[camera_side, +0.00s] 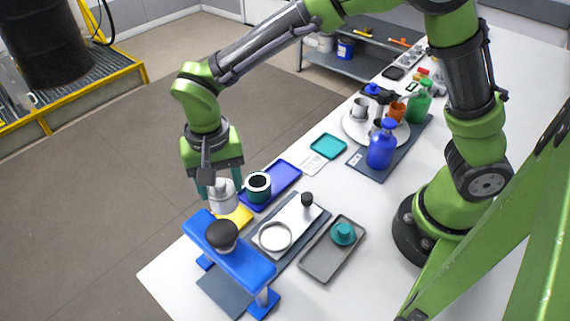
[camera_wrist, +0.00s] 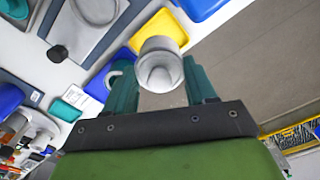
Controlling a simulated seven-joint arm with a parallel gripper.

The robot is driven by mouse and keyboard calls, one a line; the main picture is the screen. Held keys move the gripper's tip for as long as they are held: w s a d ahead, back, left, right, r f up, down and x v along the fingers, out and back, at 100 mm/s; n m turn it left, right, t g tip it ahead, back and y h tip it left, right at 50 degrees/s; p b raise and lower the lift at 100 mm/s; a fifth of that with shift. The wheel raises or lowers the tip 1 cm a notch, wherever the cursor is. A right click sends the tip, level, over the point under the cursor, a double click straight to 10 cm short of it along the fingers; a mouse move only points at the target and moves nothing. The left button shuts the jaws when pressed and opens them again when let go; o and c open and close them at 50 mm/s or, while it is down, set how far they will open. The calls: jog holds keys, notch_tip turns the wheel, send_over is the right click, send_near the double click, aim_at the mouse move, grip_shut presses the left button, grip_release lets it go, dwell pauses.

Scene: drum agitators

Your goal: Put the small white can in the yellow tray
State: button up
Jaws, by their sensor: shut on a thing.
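The small white can (camera_side: 222,195) is held between the teal fingers of my gripper (camera_side: 220,182). In the wrist view the can (camera_wrist: 160,62) sits between the fingertips of my gripper (camera_wrist: 160,85), its round end toward the camera. The yellow tray (camera_side: 240,214) is just below and beside the can in the side view, partly hidden by the can and a blue stand. In the wrist view the yellow tray (camera_wrist: 168,26) shows behind the can. Whether the can touches the tray, I cannot tell.
A blue stand with a black knob (camera_side: 222,234) rises in front. A grey tray (camera_side: 325,262) holds a teal piece (camera_side: 343,234).

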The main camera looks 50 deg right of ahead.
jog(key=shift+f, duration=2.35)
jog(key=shift+f, duration=0.4)
jog(key=o, duration=1.1)
jog(key=shift+o, duration=1.4)
jog(key=shift+r, duration=0.2)
jog(key=shift+r, duration=3.55)
